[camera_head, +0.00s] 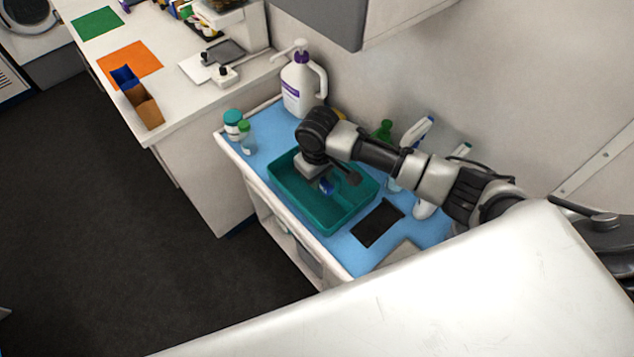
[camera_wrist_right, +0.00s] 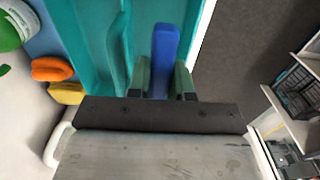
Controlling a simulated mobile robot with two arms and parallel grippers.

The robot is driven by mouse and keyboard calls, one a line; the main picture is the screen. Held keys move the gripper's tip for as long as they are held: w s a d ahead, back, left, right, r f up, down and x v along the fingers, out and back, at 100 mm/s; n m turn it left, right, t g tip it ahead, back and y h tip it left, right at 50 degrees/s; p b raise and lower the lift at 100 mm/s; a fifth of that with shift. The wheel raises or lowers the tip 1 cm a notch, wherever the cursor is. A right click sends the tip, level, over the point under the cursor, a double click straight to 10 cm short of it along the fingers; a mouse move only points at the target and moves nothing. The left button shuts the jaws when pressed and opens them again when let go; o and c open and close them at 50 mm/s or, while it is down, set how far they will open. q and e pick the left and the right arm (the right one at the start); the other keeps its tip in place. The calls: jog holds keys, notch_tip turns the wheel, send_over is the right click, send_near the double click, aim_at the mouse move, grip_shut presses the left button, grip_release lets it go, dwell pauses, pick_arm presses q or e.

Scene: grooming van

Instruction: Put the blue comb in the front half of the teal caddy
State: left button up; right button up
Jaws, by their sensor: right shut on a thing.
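The teal caddy (camera_head: 300,208) stands on the blue top of the cart in the head view; its wall also shows in the right wrist view (camera_wrist_right: 88,28). My right gripper (camera_head: 322,178) reaches down into the caddy from above, shut on the blue comb (camera_head: 326,187). In the right wrist view the comb (camera_wrist_right: 164,45) sticks out between the two fingers (camera_wrist_right: 161,80). There it lies to the right of a teal divider (camera_wrist_right: 118,50), on the side toward the dark floor. I cannot tell whether the comb touches the caddy's bottom. My left gripper is not in view.
A white pump bottle (camera_head: 300,85) and small teal-capped bottles (camera_head: 233,122) stand behind and left of the caddy. A black flat item (camera_head: 377,223) lies to its right. More bottles (camera_head: 416,132) stand along the wall under my arm. The floor in front is clear.

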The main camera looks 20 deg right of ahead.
jog(key=shift+w+f, duration=0.15)
jog(key=shift+f, duration=0.05)
notch_tip(320, 180, down, 3)
jog(key=shift+a+f+p, duration=0.1)
jog(key=shift+p, duration=0.4)
jog(key=shift+f, duration=0.85)
jog(key=o, duration=0.8)
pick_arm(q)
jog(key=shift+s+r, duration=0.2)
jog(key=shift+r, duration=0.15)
